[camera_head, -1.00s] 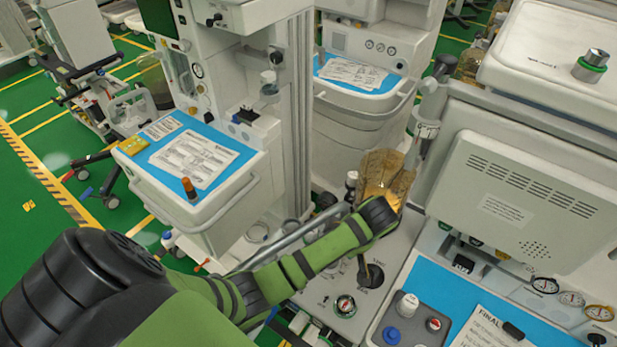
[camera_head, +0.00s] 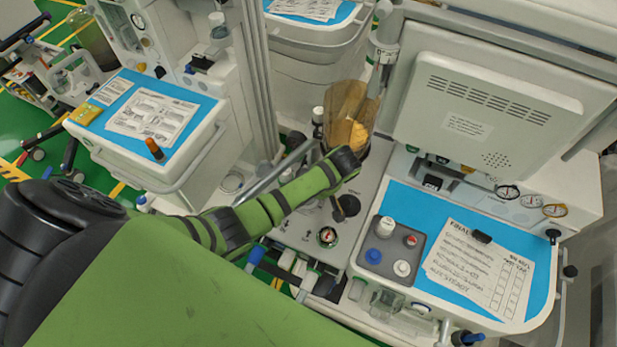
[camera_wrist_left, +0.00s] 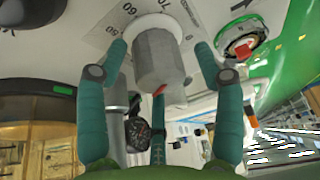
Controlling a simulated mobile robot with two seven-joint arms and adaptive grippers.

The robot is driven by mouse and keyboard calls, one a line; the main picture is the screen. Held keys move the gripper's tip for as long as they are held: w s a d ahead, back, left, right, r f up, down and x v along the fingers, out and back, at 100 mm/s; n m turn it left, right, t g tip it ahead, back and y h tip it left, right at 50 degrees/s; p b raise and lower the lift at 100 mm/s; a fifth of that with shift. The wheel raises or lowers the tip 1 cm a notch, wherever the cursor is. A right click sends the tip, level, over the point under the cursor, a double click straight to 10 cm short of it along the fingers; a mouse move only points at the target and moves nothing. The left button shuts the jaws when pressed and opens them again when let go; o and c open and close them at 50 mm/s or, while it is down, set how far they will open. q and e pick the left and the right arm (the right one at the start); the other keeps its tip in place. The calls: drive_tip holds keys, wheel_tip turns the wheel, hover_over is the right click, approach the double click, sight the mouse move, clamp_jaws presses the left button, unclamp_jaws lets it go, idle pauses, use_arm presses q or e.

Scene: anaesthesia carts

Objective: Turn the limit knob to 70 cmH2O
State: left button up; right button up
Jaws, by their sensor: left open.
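The limit knob (camera_wrist_left: 158,60) is a grey faceted knob on a pale panel in the left wrist view. Printed numbers, 60 and 70 among them, show on the dial face (camera_wrist_left: 112,22) around its base. My left gripper (camera_wrist_left: 162,58) is open, with one teal finger on each side of the knob. Small gaps seem to show between fingers and knob; contact is hard to tell. My right gripper is in neither view.
A red-centred round control (camera_head: 327,236) and a black knob (camera_head: 347,206) sit close to my arm. A blue work surface with a paper checklist (camera_head: 478,270) lies to the right.

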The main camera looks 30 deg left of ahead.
use_arm(q)
drive_tip(key=c, duration=1)
drive_tip(key=shift+s+a+m, duration=0.15)
drive_tip(key=shift+m, duration=0.35)
drive_tip(key=shift+c, duration=0.2)
drive_tip(key=m+t, duration=0.1)
drive_tip(key=m, duration=0.2)
drive_tip(key=shift+s+f, duration=0.1)
drive_tip(key=m+t, duration=0.1)
drive_tip(key=m, duration=0.1)
drive_tip(key=m+t+h, duration=0.1)
drive_tip(key=m, duration=0.1)
drive_tip(key=shift+a+m, duration=0.15)
drive_tip(key=shift+m, duration=0.25)
drive_tip(key=shift+h, duration=0.3)
drive_tip(key=o, duration=1)
drive_tip(key=shift+o, duration=0.2)
